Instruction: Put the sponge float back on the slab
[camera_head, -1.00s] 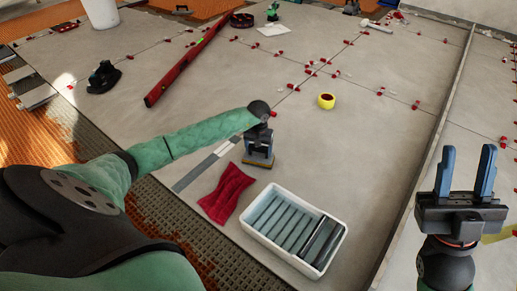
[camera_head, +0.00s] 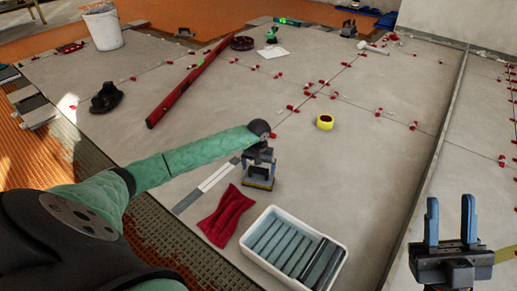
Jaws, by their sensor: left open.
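The sponge float (camera_head: 259,183), with a dark upper part and a yellowish edge at its base, appears to rest flat on the grey slab (camera_head: 330,180). My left gripper (camera_head: 257,164) is directly above it, pointing down, with its fingers apart at the float's handle. Whether the fingers touch the handle is too small to tell. My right gripper (camera_head: 450,222) is at the right, its two blue fingers pointing up, wide apart and empty, away from the float.
A red cloth bag (camera_head: 226,214) and a white tub (camera_head: 251,251) of grey strips lie in front of the float. A yellow tape roll (camera_head: 325,122) sits behind to the right. A long red level (camera_head: 190,82) lies farther back. Bare slab lies right of the float.

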